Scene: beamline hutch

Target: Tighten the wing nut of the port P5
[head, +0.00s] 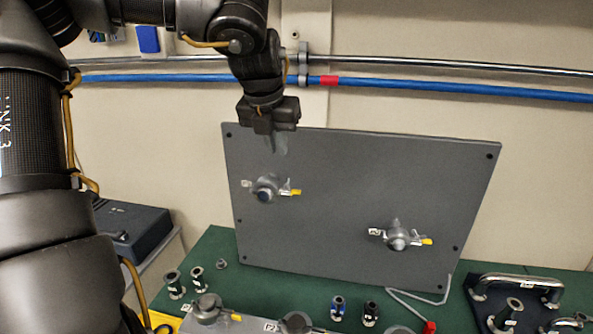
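A grey upright panel (330,205) carries two ports. The left port (267,187) has a round grey body with a yellow-tipped wing and a small white label too small to read. The right port (397,238) looks similar, with a yellow-tipped part and a small label that I cannot read surely, so I cannot tell which is P5. My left gripper (275,143) points down at the panel's top edge, above the left port and apart from it. Its fingers appear close together, but whether they are open or shut is unclear. My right gripper is out of view.
Several small fittings (338,307) and more ports (208,307) line the front of the green bench (215,247). A red-ended bent rod (418,305) lies right of centre. A handled dark plate (525,285) is at right. A blue pipe (430,87) runs behind the panel.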

